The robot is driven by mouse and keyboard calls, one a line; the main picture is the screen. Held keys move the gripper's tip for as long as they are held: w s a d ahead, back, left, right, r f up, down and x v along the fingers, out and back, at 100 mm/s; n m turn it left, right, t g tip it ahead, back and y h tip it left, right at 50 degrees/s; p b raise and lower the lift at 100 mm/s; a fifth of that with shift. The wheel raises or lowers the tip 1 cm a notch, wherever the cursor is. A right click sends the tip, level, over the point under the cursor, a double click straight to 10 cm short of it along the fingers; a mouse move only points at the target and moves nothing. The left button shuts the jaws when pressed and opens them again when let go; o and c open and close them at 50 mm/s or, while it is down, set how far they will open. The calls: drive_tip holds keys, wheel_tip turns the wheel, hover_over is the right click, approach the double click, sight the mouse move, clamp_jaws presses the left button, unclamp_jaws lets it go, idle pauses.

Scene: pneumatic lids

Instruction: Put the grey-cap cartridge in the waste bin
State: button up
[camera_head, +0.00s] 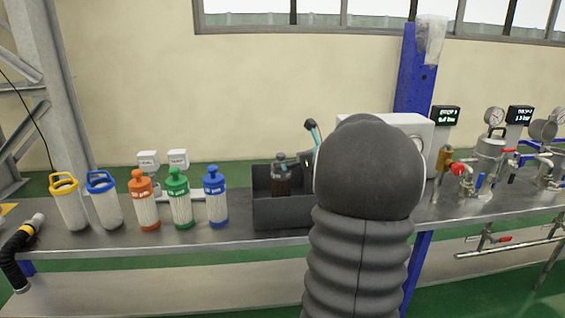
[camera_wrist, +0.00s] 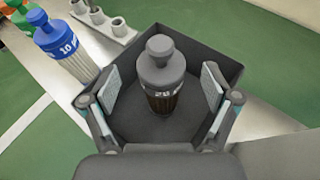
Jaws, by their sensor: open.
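The grey-cap cartridge (camera_head: 281,182), with a brown, dirty-looking body, is upright inside the dark grey open bin (camera_head: 283,214). In the wrist view the cartridge (camera_wrist: 161,72) shows its round grey knob and a label, with the bin's floor around it and the bin's walls (camera_wrist: 215,53) behind. My gripper (camera_wrist: 160,92) is open, with one finger on each side of the cartridge and a visible gap on both sides. In the head view my arm hides most of the gripper; a finger shows just above the bin's right part. The cartridge's bottom is hidden in the head view.
Orange (camera_head: 143,203), green (camera_head: 178,200) and blue (camera_head: 215,198) capped cartridges stand left of the bin on the metal bench. Yellow-rimmed (camera_head: 70,205) and blue-rimmed (camera_head: 104,203) clear bowls stand farther left. Gauges and valves (camera_head: 490,155) occupy the right side.

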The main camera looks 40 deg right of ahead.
drive_tip(key=v, duration=0.7)
drive_tip(key=shift+s+r, duration=0.2)
drive_tip(key=shift+s, duration=0.15)
drive_tip(key=s+a+f+n+g+y, duration=0.1)
drive_tip(key=a+n+g, duration=0.2)
drive_tip(key=a+n, duration=0.7)
drive_tip(key=s+a+f+n+g+y, duration=0.15)
drive_tip(key=a+n, duration=0.25)
drive_tip(key=a, duration=1.1)
drive_tip(key=s+a+f+n+g+h, duration=0.1)
drive_tip(key=s+a+f+n+h, duration=0.1)
drive_tip(key=s+a+n, duration=0.4)
drive_tip(key=s+a+f+n+g+h, duration=0.2)
drive_tip(key=s+a+f+n, duration=0.2)
drive_tip(key=s+a+n, duration=0.3)
drive_tip(key=s+n, duration=0.4)
drive_tip(key=n, duration=0.3)
drive_tip(key=shift+s+f+n, duration=0.3)
drive_tip(key=shift+s+n, duration=0.05)
drive_tip(key=shift+n, duration=0.05)
drive_tip(key=shift+a+g, duration=0.15)
drive_tip(key=shift+g, duration=0.1)
wheel_tip(320, 180, up, 3)
drive_tip(key=p, duration=0.3)
